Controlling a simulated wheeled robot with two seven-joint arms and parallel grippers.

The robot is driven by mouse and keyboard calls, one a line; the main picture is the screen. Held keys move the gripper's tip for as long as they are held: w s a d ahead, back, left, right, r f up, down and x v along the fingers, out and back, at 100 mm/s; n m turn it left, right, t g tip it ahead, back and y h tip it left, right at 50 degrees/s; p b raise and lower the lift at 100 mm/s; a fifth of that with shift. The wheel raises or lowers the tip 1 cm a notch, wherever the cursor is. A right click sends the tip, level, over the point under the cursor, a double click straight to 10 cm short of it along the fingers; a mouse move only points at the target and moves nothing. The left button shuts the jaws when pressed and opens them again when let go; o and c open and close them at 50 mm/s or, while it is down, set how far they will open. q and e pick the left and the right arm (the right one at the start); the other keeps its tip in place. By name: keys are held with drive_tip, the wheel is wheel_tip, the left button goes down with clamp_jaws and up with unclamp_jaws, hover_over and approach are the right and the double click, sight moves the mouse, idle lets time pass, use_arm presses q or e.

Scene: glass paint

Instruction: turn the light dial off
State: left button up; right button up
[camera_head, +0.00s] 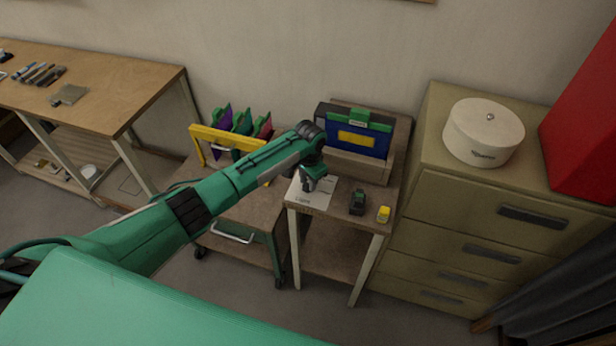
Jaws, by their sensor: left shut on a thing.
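A pale panel with dark lettering that seems to read "Light" (301,199) lies on top of a small wooden stand. My left arm reaches in from the left, and its gripper (311,183) points down onto this panel. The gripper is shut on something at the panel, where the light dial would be. The dial itself is hidden by the fingers, so its setting cannot be read. My right gripper is not in view.
A dark green-topped item (358,202) and a small yellow item (383,214) stand right of the panel. A blue-and-green case (357,133) stands behind. A cart with a yellow handle (215,138) is left; a drawer cabinet (440,215) with a round white box (484,135) is right.

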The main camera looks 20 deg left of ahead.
use_arm(q)
drive_tip(key=shift+n, duration=0.3)
drive_tip(key=shift+w, duration=0.1)
drive_tip(key=o, duration=1)
drive_tip(key=shift+c, duration=0.2)
drive_tip(key=shift+r, duration=0.1)
wheel_tip(320, 180, up, 14)
drive_tip(key=b, duration=0.3)
drive_tip(key=shift+d, duration=0.15)
